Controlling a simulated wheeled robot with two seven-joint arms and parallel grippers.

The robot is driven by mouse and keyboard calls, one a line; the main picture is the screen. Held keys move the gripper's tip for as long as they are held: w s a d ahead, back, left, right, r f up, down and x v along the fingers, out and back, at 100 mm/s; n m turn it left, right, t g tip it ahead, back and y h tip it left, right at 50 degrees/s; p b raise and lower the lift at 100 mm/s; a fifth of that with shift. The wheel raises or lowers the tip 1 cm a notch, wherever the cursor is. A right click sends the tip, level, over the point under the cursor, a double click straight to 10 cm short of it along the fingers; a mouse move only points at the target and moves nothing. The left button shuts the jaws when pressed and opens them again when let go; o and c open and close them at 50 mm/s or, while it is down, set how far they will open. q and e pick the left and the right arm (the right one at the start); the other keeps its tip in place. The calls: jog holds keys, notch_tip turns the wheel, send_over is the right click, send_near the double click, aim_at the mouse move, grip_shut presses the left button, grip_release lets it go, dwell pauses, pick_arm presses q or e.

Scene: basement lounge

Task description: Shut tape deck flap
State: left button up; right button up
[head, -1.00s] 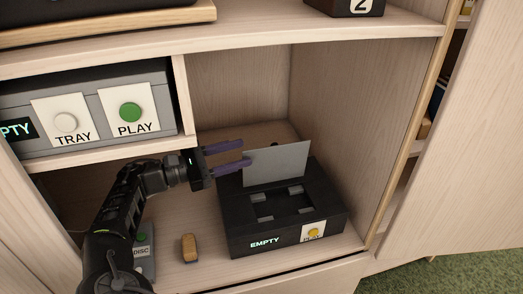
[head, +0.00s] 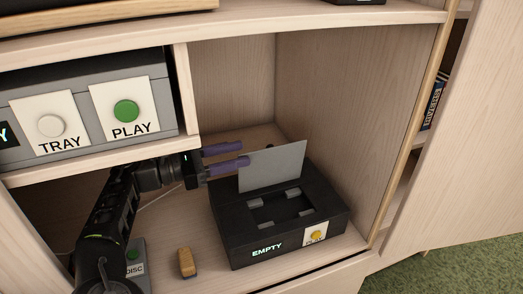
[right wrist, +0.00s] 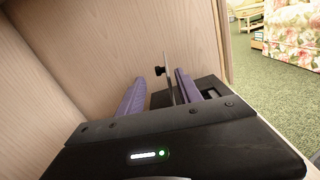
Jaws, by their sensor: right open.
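The tape deck (head: 225,222) is a black box on the lower shelf, its front reading EMPTY beside a yellow PLAY button (head: 316,236). Its grey flap (head: 275,167) stands upright at the back of the open well (head: 279,209). My right gripper (head: 244,154) is open at the flap's left edge, its purple fingers pointing right. One finger is on the front side and the other on the back side. In the right wrist view, the flap (right wrist: 169,80) shows edge-on between the fingers, with a dark knob (right wrist: 160,71) on its back. Contact cannot be told. My left gripper is not in view.
A grey player (head: 85,108) with TRAY and green PLAY buttons sits on the shelf to the upper left. A small yellow-brown block (head: 187,263) and a grey DISC box (head: 136,262) are left of the deck. A cabinet wall (head: 355,130) stands close on the right.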

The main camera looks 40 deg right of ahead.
aim_at(270, 164)
jog(key=shift+s+d+f+b, duration=0.15)
jog(key=shift+d+b, duration=0.15)
jog(key=shift+d, duration=0.1)
jog(key=shift+s+d+f+b, duration=0.1)
jog(key=shift+s+d+b, duration=0.05)
jog(key=shift+d+b, duration=0.15)
jog(key=b+x, duration=0.2)
jog(key=x, duration=0.2)
jog(key=shift+d, duration=0.15)
jog(key=shift+s+d+r+b, duration=0.2)
jog(key=shift+d+b, duration=0.1)
jog(key=shift+d, duration=0.2)
jog(key=shift+c, duration=0.3)
grip_shut()
